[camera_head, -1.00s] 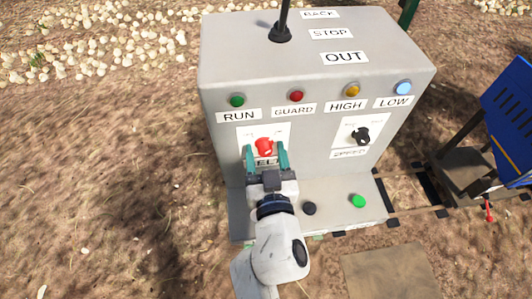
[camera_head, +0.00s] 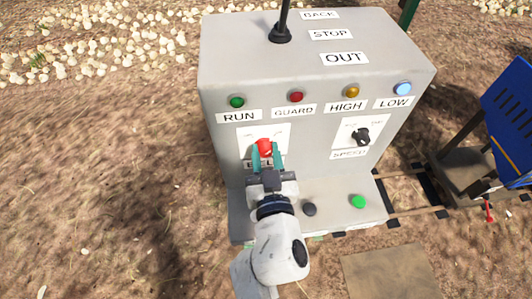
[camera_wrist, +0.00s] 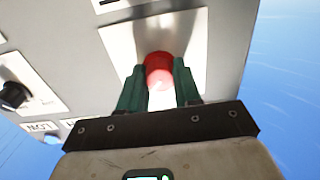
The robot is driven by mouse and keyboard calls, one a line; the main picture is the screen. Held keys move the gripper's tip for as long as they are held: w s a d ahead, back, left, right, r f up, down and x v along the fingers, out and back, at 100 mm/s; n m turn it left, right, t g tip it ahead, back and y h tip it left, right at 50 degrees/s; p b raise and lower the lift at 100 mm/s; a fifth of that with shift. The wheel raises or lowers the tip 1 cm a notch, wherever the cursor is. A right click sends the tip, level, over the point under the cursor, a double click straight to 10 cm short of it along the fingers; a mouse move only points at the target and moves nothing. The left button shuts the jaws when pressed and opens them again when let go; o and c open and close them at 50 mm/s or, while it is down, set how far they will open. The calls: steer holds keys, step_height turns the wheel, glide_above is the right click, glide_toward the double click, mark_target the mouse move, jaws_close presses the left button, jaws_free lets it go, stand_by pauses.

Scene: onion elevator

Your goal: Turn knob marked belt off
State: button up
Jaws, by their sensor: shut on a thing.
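The red knob (camera_head: 264,146) sits on a white plate (camera_head: 279,134) on the front of the grey control box (camera_head: 222,165). The label under it is partly hidden by my gripper; only the start of it shows. My gripper (camera_head: 266,155) is at the knob with its teal fingers closed in on either side. In the wrist view the red knob (camera_wrist: 159,72) shows between the fingertips (camera_wrist: 160,85). My gripper is shut on the knob. The exact angle of the knob's pointer cannot be told.
A black speed knob (camera_head: 361,137) is to the right on the same face. Indicator lamps run above, including a green lamp (camera_head: 237,102). A black button (camera_head: 309,209) and a green button (camera_head: 358,201) are on the lower ledge. A black lever (camera_head: 281,33) stands on top.

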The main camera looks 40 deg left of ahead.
steer(key=n, duration=0.8)
steer(key=shift+n+p, duration=0.3)
steer(key=shift+p, duration=0.1)
steer(key=n, duration=0.4)
steer(key=shift+n+p, duration=0.3)
steer(key=n, duration=0.4)
steer(key=shift+f+n+p, duration=0.1)
steer(key=shift+n+p, duration=0.2)
steer(key=o, duration=1.1)
steer(key=shift+c, duration=0.2)
